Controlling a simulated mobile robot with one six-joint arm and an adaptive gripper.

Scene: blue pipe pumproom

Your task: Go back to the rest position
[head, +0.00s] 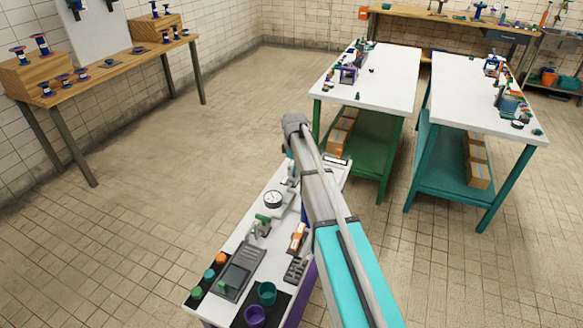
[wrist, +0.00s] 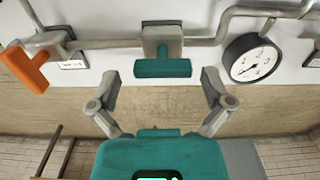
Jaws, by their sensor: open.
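My gripper (wrist: 159,80) is open and empty in the wrist view, with one finger on each side of the picture. A teal valve handle (wrist: 162,68) on a grey pipe shows between the fingertips, with a gap on both sides. I cannot tell how far in front of the fingers it is. In the head view my arm reaches over the white-topped bench (head: 237,240) in front of me, and its far end mostly hides my gripper.
An orange handle (wrist: 24,68) is left of my gripper and a round gauge (wrist: 252,58) right of it. Two white-topped tables (head: 385,75) (head: 462,85) stand to the right, a wooden bench (head: 110,70) at the left. Open tiled floor (head: 190,150) lies between.

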